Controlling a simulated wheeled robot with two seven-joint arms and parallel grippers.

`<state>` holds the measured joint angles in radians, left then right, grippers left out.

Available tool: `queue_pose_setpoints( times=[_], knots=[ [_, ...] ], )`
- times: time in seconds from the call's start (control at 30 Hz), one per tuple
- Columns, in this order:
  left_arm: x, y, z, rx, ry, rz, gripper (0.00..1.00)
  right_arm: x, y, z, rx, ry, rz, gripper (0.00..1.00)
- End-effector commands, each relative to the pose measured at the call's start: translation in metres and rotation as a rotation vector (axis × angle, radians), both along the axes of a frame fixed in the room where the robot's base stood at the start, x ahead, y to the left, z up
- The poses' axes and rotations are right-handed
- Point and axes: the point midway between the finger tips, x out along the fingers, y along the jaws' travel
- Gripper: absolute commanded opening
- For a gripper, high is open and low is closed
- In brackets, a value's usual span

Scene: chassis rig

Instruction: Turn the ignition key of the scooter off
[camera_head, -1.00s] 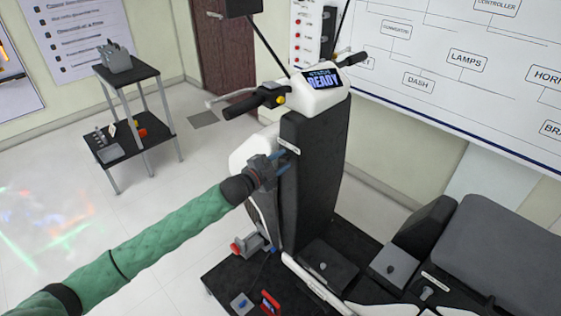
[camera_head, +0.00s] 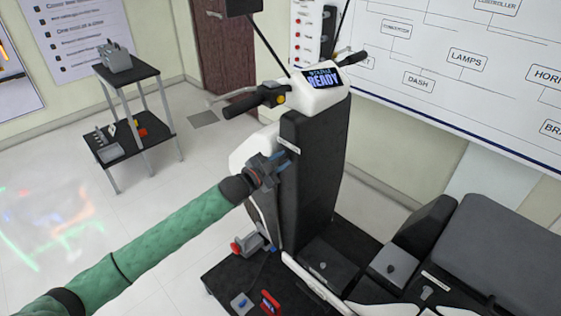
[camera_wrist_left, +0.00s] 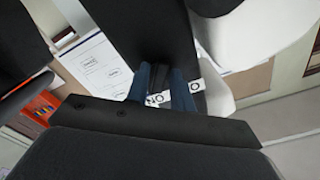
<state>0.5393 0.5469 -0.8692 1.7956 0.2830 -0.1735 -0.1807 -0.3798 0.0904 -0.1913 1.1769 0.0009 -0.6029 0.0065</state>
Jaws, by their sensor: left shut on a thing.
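The scooter's dark front column (camera_head: 318,150) stands upright, with a white head and a dash display (camera_head: 323,78) reading READY. My left gripper (camera_head: 284,160) is at the column's left side, just below a small white label (camera_head: 288,145). In the left wrist view its blue fingers (camera_wrist_left: 161,88) point at the black panel, around a white label (camera_wrist_left: 180,91) with partly covered lettering. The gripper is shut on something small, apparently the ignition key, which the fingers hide. The key's angle cannot be made out. My right gripper is in neither view.
The handlebar's left grip (camera_head: 243,106) juts out above my gripper. A black platform (camera_head: 225,283) carries the scooter and small parts. The scooter seat (camera_head: 500,240) is at the right.

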Motion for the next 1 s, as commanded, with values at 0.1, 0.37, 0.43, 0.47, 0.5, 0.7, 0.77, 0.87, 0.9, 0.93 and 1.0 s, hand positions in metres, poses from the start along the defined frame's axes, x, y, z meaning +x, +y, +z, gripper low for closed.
queue_pose_setpoints(
  times=[0.1, 0.37, 0.43, 0.47, 0.5, 0.7, 0.77, 0.87, 0.9, 0.93, 1.0],
  knots=[
    [-0.001, 0.000, -0.001, -0.079, 0.080, -0.001, 0.01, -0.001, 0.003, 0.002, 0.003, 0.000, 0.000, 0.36],
    [-0.001, -0.001, -0.002, -0.246, 0.248, 0.000, 0.01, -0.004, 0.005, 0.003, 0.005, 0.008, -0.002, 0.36],
    [-0.001, -0.001, -0.001, -0.286, 0.288, 0.001, 0.01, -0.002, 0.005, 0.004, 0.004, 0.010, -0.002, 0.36],
    [-0.001, 0.000, -0.001, -0.302, 0.302, 0.000, 0.01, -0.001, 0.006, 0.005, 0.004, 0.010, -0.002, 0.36],
    [-0.001, -0.001, -0.001, -0.322, 0.323, 0.000, 0.01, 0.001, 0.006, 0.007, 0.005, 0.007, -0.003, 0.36],
    [-0.001, -0.001, -0.001, -0.403, 0.404, -0.001, 0.01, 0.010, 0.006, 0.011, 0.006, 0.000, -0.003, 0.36],
    [-0.001, -0.001, -0.001, -0.422, 0.422, 0.000, 0.01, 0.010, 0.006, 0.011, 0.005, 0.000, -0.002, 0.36],
    [-0.001, 0.000, -0.001, -0.444, 0.445, 0.001, 0.01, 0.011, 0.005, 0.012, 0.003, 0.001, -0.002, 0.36],
    [-0.001, 0.000, -0.001, -0.451, 0.452, 0.001, 0.01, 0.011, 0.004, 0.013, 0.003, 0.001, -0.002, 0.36],
    [-0.001, 0.000, -0.001, -0.455, 0.457, 0.001, 0.01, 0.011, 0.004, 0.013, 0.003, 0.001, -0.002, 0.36],
    [-0.001, 0.000, -0.001, -0.463, 0.464, 0.001, 0.01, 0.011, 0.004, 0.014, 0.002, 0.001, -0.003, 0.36]
  ],
)
